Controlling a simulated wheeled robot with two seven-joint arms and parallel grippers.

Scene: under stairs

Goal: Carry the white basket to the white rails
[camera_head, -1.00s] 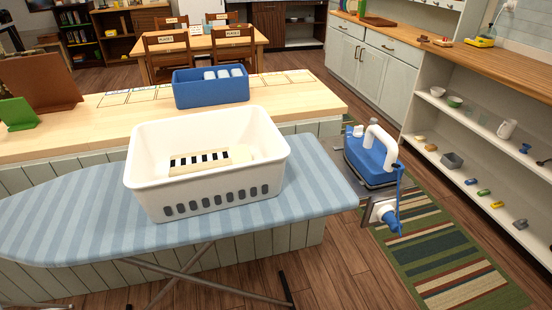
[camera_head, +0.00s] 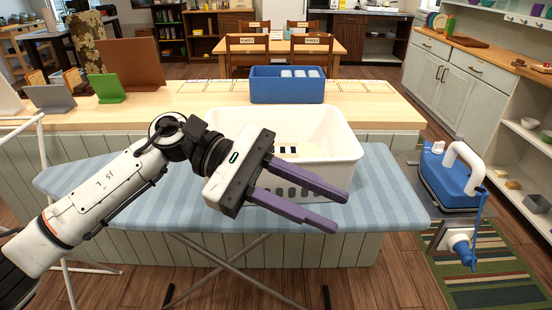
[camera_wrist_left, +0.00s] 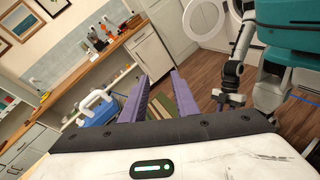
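The white basket (camera_head: 335,145) stands upright on the blue-striped ironing board (camera_head: 390,200), in front of the wooden counter. A cream item with black stripes (camera_head: 288,151) shows inside it. My left gripper (camera_head: 342,213) is in front of the basket, open and empty, its two purple fingers apart and pointing right. It hides the basket's lower left front; I cannot tell whether it touches. Its fingers also show apart in the left wrist view (camera_wrist_left: 161,88). What seems my right gripper (camera_wrist_left: 229,99) is small there. White tubular rails (camera_head: 42,150) show at the left edge.
A blue bin (camera_head: 290,88) with white items stands on the counter (camera_head: 375,103) behind the basket. A blue iron (camera_head: 447,175) rests at the right end of the board. A striped rug (camera_head: 485,265) lies at right.

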